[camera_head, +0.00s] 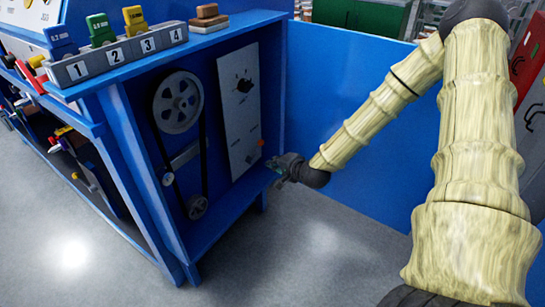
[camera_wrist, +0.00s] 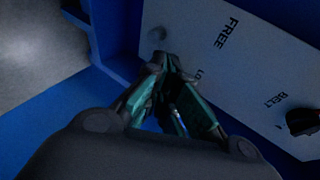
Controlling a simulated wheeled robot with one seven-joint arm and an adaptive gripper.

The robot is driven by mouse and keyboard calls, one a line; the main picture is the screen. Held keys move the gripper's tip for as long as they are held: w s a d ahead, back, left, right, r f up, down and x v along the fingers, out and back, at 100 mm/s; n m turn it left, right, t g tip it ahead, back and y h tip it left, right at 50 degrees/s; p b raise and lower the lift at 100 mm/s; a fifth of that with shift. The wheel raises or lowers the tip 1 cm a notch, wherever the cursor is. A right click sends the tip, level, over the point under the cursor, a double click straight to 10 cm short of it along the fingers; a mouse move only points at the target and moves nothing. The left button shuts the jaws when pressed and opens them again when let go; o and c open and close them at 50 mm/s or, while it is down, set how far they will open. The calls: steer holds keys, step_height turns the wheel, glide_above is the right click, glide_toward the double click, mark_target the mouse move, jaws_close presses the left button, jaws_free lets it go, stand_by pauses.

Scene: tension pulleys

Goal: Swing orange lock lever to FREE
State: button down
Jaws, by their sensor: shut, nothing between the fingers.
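My gripper (camera_head: 272,164) is at the lower right edge of the pale control panel (camera_head: 238,110) in the head view. In the wrist view its green-padded fingers (camera_wrist: 168,66) are together and empty, in front of the same panel (camera_wrist: 225,70). They cover part of the lettering that starts "LO". The word FREE is readable beside and above them. Whether the fingers touch anything on the panel cannot be told.
A large pulley (camera_head: 178,101) and small pulley (camera_head: 197,207) carry a belt left of the panel. A black knob (camera_head: 244,85) is on the panel; a dark knob (camera_wrist: 302,121) shows near BELT. A numbered block rack (camera_head: 118,53) stands on the blue bench. Blue walls are close.

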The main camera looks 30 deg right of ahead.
steer(key=w+d+f+m+t+h+b, duration=0.1)
steer(key=w+d+m+b, duration=0.1)
steer(key=d+b, duration=0.3)
steer(key=w+d+f+m+t+h+b, duration=0.1)
steer(key=d+m+t+b, duration=0.1)
steer(key=d+m+b, duration=0.2)
steer(key=shift+w+d+f+t+b, duration=0.25)
steer(key=shift+w+d+t+b, duration=0.1)
steer(key=shift+d+b, duration=0.4)
steer(key=shift+a, duration=0.1)
steer(key=shift+w+f, duration=0.1)
steer(key=w+d+f+b, duration=0.15)
steer(key=w+b, duration=0.35)
steer(key=w, duration=0.5)
steer(key=shift+s+a+r+b, duration=0.2)
steer(key=shift+a+b, duration=0.1)
steer(key=shift+a, duration=0.4)
steer(key=shift+s+a+r+b, duration=0.2)
steer(key=shift+a+b, duration=0.15)
steer(key=shift+a, duration=0.3)
steer(key=shift+s+a+r+b, duration=0.2)
steer(key=shift+a+b, duration=0.1)
steer(key=shift+a, duration=0.4)
steer(key=shift+w+a, duration=0.1)
steer(key=shift+a, duration=0.15)
